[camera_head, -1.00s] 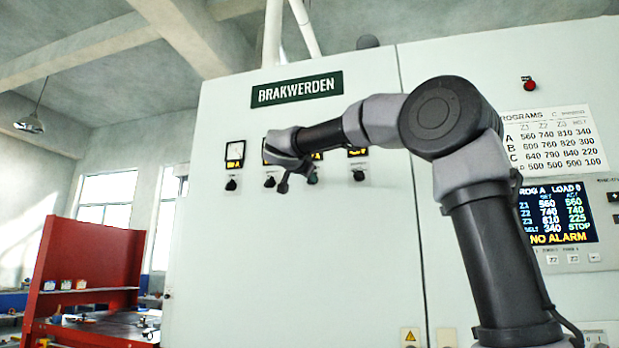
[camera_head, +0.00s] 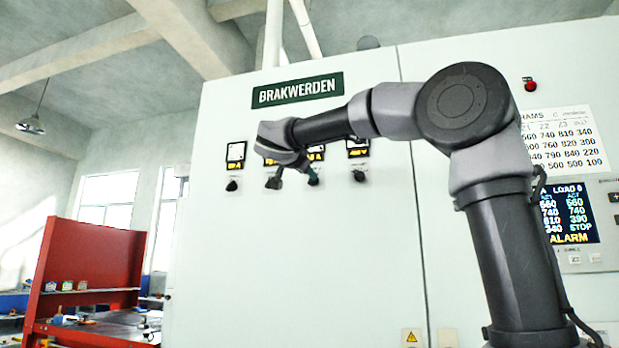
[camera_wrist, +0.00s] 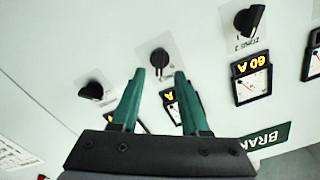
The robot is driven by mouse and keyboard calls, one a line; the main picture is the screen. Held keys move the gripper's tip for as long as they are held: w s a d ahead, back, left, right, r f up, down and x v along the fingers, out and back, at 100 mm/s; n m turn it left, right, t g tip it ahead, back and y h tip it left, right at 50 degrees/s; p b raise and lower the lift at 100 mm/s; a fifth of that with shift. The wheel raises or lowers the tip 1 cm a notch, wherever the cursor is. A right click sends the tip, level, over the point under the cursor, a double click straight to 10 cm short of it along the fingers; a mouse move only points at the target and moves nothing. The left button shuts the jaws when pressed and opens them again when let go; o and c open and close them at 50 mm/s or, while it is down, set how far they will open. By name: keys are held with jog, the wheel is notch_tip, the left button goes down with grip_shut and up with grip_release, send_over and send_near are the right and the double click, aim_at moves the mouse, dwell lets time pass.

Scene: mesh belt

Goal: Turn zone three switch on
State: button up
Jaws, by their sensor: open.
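My gripper (camera_head: 293,179) is open in front of the cabinet's row of switches; its two green fingers also show in the wrist view (camera_wrist: 160,73). A black rotary switch (camera_wrist: 159,58) stands between and just past the fingertips. Its label is blurred, but it sits beside the switch labelled zone 2 (camera_wrist: 249,19), so it appears to be zone three. Whether the fingers touch it, I cannot tell. Its meter (camera_wrist: 170,96) is partly hidden by the fingers. In the head view my gripper covers much of this spot.
Another switch (camera_wrist: 92,90) is close on the wrist view's left. The outer switches (camera_head: 232,185) and (camera_head: 358,175) flank my gripper in the head view. A display (camera_head: 569,215) is at right, partly behind my arm. A red bench (camera_head: 88,258) stands at left.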

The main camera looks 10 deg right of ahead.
jog(key=v, duration=0.6)
jog(key=shift+d, duration=0.1)
dwell(0.3)
